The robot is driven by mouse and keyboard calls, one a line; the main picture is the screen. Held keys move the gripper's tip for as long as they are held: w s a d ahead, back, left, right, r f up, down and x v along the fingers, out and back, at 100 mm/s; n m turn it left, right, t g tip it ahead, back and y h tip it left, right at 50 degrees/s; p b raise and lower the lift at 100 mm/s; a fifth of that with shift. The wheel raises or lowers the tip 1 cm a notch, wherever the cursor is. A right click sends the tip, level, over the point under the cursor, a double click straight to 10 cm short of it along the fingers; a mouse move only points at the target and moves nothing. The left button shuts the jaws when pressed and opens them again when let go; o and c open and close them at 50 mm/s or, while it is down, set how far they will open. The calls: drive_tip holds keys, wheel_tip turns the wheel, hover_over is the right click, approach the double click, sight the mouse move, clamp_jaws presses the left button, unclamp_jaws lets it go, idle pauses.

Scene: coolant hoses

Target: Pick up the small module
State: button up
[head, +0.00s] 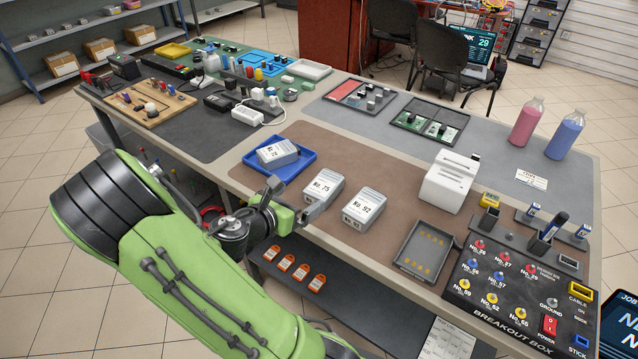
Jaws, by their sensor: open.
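Three grey-white modules with printed numbers are near the front of the table. One module (277,153) lies in a blue tray (262,168); its number is too small to read surely. The module marked No. 75 (323,188) and the module marked No. 92 (364,207) stand side by side on the brown mat. I cannot tell which is the small module. My gripper (314,211) is at the table's front edge, just in front of the No. 75 module. It is open, and no module shows between its fingers. My green arm hides part of the front edge.
A white printer-like box (449,181) stands right of the modules. A grey tray (427,250) and the black breakout box (510,290) are at the front right. Pink (526,122) and blue (564,136) bottles stand behind. The brown mat is clear behind the modules.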

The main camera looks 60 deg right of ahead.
sight(325, 183)
drive_tip(key=b+x, duration=0.4)
drive_tip(key=x, duration=0.9)
drive_tip(key=shift+d+f, duration=0.3)
drive_tip(key=shift+r, duration=0.1)
drive_tip(key=c, duration=1.3)
